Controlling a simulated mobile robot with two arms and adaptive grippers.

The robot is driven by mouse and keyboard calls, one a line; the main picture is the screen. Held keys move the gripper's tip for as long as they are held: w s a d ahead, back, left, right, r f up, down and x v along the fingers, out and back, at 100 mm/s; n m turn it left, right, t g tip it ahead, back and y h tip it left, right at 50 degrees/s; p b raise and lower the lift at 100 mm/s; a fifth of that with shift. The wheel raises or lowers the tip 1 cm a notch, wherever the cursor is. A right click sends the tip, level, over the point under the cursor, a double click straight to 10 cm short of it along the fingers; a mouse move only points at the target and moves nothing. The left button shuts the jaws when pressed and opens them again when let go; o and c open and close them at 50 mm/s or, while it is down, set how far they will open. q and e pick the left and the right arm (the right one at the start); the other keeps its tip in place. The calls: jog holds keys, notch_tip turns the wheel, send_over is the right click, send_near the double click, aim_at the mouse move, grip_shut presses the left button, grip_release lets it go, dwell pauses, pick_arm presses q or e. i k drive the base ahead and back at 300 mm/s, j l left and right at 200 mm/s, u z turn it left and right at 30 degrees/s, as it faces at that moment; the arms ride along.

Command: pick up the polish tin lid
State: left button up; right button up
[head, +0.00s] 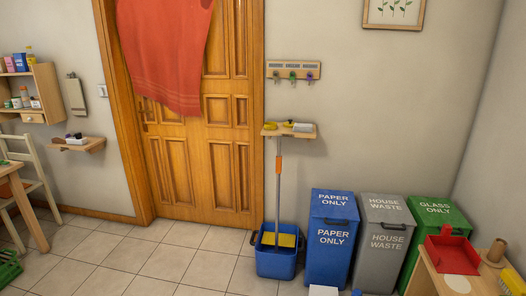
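I cannot make out a polish tin lid for certain. A small wooden wall shelf (88,147) left of the door holds a white item (74,141) and small dark items, too small to identify. Another small wall shelf (308,134) right of the door holds yellow and pale items. Neither of my grippers shows in the head view.
A wooden door (225,160) with a red cloth (165,50) stands ahead. A blue bucket with a mop (277,262) and blue, grey and green bins (333,235) line the right. A low wooden table (425,280) is at lower right. The tiled floor (160,262) before the door is clear.

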aim_at(290, 123)
jog(key=i+u, duration=0.3)
jog(key=i, duration=1.45)
jog(key=i+l+z, duration=0.1)
jog(key=i+z, duration=0.35)
jog(key=i+j+z, duration=0.1)
jog(key=i+z, duration=0.4)
jog(key=i+j+z, duration=0.45)
jog(key=i+l, duration=0.1)
jog(key=i, duration=0.05)
